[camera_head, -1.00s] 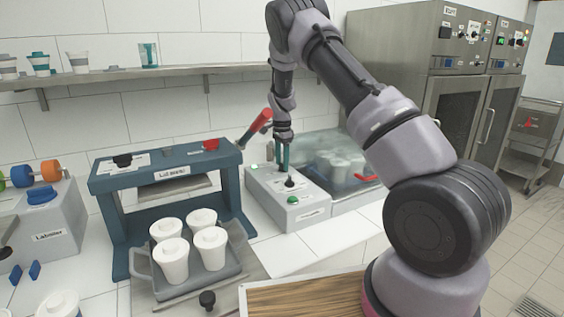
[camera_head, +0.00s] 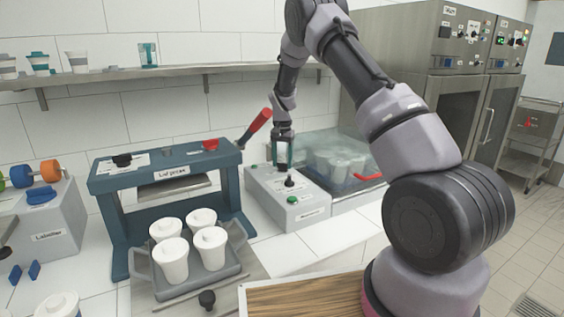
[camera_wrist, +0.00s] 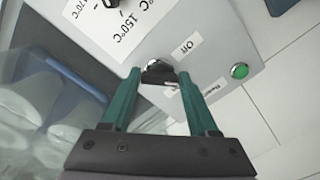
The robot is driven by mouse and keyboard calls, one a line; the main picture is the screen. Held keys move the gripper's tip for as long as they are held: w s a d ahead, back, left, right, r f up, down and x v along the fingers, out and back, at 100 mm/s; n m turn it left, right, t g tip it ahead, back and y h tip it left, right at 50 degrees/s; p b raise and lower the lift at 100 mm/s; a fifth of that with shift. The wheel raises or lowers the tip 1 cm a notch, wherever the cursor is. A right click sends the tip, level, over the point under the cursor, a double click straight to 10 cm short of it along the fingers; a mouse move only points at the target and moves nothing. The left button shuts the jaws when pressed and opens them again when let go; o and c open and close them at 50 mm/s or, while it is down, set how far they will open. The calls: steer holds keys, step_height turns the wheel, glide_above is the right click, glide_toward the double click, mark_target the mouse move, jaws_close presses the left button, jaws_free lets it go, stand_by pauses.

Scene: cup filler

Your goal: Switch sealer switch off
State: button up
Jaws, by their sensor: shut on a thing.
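The sealer's grey control box (camera_head: 290,208) stands behind and right of the lid press. My gripper (camera_head: 282,167) points down over its far part. In the wrist view, my gripper's green fingers (camera_wrist: 158,74) are on either side of the small metal sealer switch (camera_wrist: 158,70), shut on it. An "Off" label (camera_wrist: 185,47) lies just beside the switch. The green light (camera_wrist: 239,71) also shows on the box front in the head view (camera_head: 292,200). In the head view the fingers hide the switch, so its position is unclear.
A black temperature dial (camera_head: 289,182) sits on the box near the fingers. A clear-covered tub (camera_head: 340,170) with cups adjoins on the right. The blue lid press (camera_head: 165,165), its red-gripped lever (camera_head: 258,122) raised, stands left. A shelf (camera_head: 190,72) runs behind.

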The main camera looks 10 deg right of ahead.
mark_target(283, 164)
steer(key=n, duration=0.5)
steer(key=shift+d+n, duration=0.1)
steer(key=shift+n, duration=0.2)
steer(key=shift+d+n, duration=0.1)
steer(key=shift+n, duration=2.1)
steer(key=o, duration=1.4)
step_height(283, 164, up, 11)
steer(key=shift+f, duration=0.1)
